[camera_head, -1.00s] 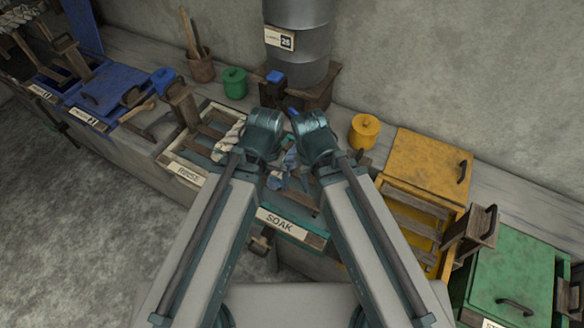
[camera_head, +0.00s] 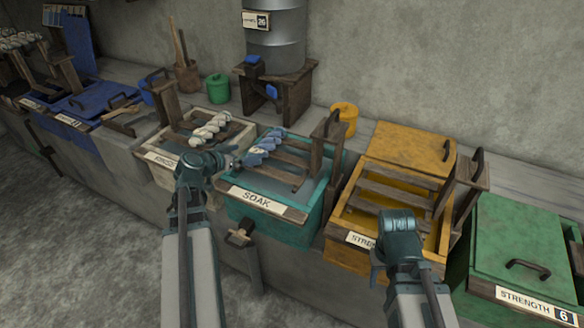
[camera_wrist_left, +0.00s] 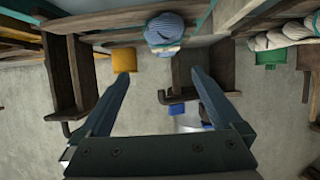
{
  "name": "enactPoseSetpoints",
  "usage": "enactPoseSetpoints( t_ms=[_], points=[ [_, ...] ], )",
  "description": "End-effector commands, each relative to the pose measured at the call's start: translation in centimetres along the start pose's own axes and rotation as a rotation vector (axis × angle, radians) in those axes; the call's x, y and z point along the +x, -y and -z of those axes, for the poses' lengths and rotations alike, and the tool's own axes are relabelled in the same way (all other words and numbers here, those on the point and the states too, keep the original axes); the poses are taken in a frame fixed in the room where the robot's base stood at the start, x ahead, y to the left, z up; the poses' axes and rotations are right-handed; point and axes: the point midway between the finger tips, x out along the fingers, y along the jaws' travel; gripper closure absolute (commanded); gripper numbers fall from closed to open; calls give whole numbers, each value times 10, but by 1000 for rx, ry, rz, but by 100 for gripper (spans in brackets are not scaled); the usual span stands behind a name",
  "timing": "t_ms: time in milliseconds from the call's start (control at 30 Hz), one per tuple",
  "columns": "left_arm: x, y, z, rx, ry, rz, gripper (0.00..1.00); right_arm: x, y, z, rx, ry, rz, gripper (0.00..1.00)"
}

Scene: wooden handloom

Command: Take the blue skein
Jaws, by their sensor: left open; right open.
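The blue skein (camera_head: 262,148), a twisted blue and pale bundle, lies over the wooden bars at the back of the teal SOAK vat (camera_head: 290,236). My left gripper (camera_head: 230,163) is just left of and in front of it, near the vat's left rim. In the left wrist view, the skein (camera_wrist_left: 165,32) appears beyond the gap between the two spread fingers of my left gripper (camera_wrist_left: 162,80), apart from them and with nothing held. My right gripper (camera_head: 387,254) is by the yellow vat's front label; its fingers are mostly hidden.
A pale skein (camera_head: 209,130) lies on the RINSE vat (camera_head: 222,184) to the left. The yellow vat (camera_head: 342,256) and green vat (camera_head: 519,240) stand right. An upright wooden post (camera_head: 318,150) rises at the SOAK vat's right. A grey drum (camera_head: 275,45) stands behind.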

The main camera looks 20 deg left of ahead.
Motion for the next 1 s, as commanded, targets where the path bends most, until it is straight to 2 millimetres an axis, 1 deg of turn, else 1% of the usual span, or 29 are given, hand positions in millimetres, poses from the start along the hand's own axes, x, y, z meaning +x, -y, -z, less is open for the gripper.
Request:
enactPoseSetpoints(
  t_ms=[33,100,200,267,367,500,600,700,833,1000],
  points=[
    [-1,10,-4,-2,-15,18,0,6,1,1,0,0,0,50],
    [-4,16,-4,2,-27,32,0,7,1,1,0,0,0,50],
    [-5,18,-2,2,-32,37,0,7,1,1,0,0,0,50],
    [-2,18,-2,3,-31,35,0,8,1,1,0,0,0,50],
    [11,19,-4,4,-30,33,0,14,1,1,0,0,0,50],
    [40,20,-4,3,-30,31,0,26,3,2,0,0,0,50],
    [58,21,-3,4,-29,32,0,33,3,2,0,0,0,50],
    [71,20,-2,3,-29,31,0,37,4,2,0,0,0,50],
    [80,20,-1,3,-29,33,0,40,4,2,0,0,0,50],
    [82,20,0,2,-29,34,0,40,4,2,0,0,0,50]
  ],
)
